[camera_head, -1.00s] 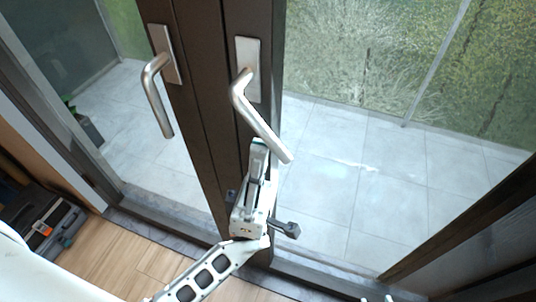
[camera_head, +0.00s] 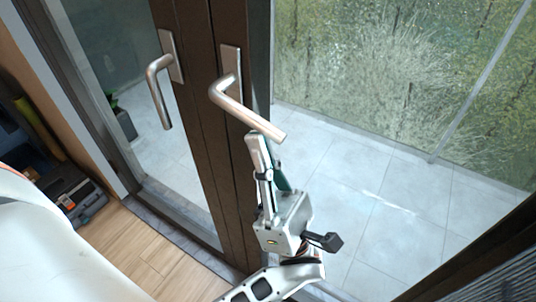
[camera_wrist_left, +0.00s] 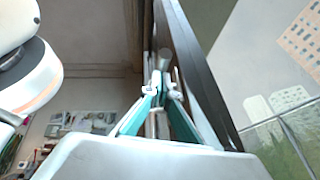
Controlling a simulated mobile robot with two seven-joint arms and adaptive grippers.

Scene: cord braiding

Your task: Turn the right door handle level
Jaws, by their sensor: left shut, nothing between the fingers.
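The right door handle (camera_head: 250,116) is a bent metal lever on the dark door frame. Its lever slants down to the right, neither level nor hanging straight down. The left door handle (camera_head: 160,95) hangs steeply down beside it. My left gripper (camera_head: 258,142) is shut and empty, its fingertips just below the right lever, near its outer half. I cannot tell if they touch it. In the left wrist view, the teal-sided fingers (camera_wrist_left: 162,92) are together, with a grey rounded metal end (camera_wrist_left: 165,58) just past them, likely the lever. My right gripper is out of view.
The dark door frame (camera_head: 200,120) stands close to the left of my gripper. Glass panes show a tiled terrace (camera_head: 350,190) and shrubs outside. A dark case (camera_head: 75,195) lies on the wooden floor at the left.

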